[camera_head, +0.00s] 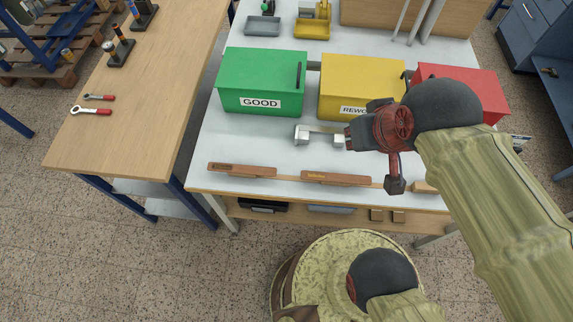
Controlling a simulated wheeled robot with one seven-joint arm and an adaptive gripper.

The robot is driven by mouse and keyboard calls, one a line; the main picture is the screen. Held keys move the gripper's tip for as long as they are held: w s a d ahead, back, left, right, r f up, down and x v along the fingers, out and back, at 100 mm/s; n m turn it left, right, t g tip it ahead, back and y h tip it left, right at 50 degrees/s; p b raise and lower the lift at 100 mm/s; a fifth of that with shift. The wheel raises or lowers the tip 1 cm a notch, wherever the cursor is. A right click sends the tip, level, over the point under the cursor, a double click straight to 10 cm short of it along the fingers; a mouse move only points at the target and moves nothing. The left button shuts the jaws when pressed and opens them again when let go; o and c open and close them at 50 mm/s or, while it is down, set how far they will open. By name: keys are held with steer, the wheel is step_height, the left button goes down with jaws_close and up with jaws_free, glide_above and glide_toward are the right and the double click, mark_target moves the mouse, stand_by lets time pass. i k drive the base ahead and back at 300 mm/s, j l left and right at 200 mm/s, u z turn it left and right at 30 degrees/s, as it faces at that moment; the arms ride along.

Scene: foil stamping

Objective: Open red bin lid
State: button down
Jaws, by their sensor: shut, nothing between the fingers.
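The red bin (464,77) stands at the right end of the row of bins on the white worktable. Its top lies flat like those of its neighbours, so its lid looks closed. My arm covers its front and much of its left side, and I cannot make out its handle or label. My gripper (357,136) is to the left of the red bin, in front of the yellow bin, and points left. It is shut and appears empty. Its fingertips are small and dark, and their height above the table is hard to judge.
The yellow bin (360,78) and the green "GOOD" bin (262,79) stand to the left. A metal piece (320,137) shows left of my gripper. Wooden bars (336,178) lie along the table's front edge. A wooden table (130,130) stands left.

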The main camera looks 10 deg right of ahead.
mark_target(483, 84)
steer(key=z, duration=1.45)
steer(key=l+z, duration=0.1)
steer(key=z, duration=0.25)
steer(key=l+z, duration=0.1)
steer(key=z, duration=0.25)
steer(key=i+j, duration=0.15)
